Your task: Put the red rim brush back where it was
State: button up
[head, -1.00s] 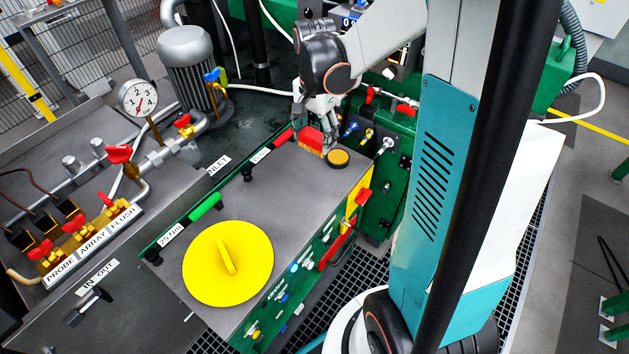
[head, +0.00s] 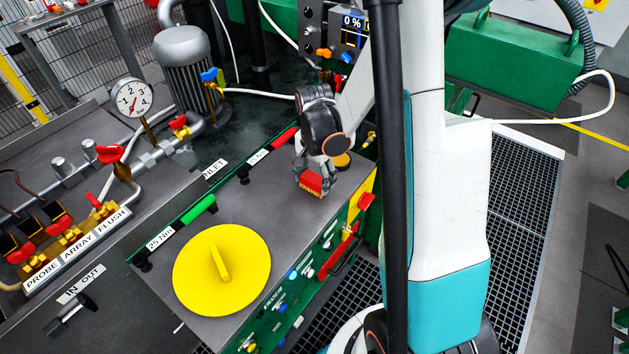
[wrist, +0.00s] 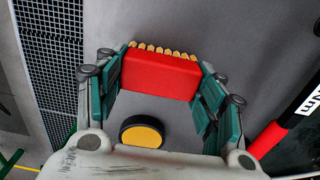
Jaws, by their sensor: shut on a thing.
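The red rim brush (head: 314,181), a red block with a row of tan bristle tufts along one edge, is in my gripper (head: 316,176) over the right end of the grey bench top. In the wrist view the brush (wrist: 160,75) lies crosswise between the two green-padded fingers of my gripper (wrist: 163,80), which are shut on its ends. Its bristles point away from my palm. I cannot tell whether the brush touches the bench top or hangs just above it.
A small black puck with a yellow top (wrist: 142,131) stands close to my gripper. A large yellow disc with a handle (head: 222,270) lies on the bench top (head: 262,215). Green-handled (head: 199,209) and red-handled (head: 285,138) tools lie along the back edge. Bench top between disc and gripper is clear.

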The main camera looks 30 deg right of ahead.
aim_at(315, 177)
jog(key=shift+f, duration=0.25)
jog(key=shift+c, duration=0.4)
jog(key=o, duration=1)
notch_tip(315, 177, up, 12)
jog(key=p, duration=0.4)
jog(key=shift+r, duration=0.15)
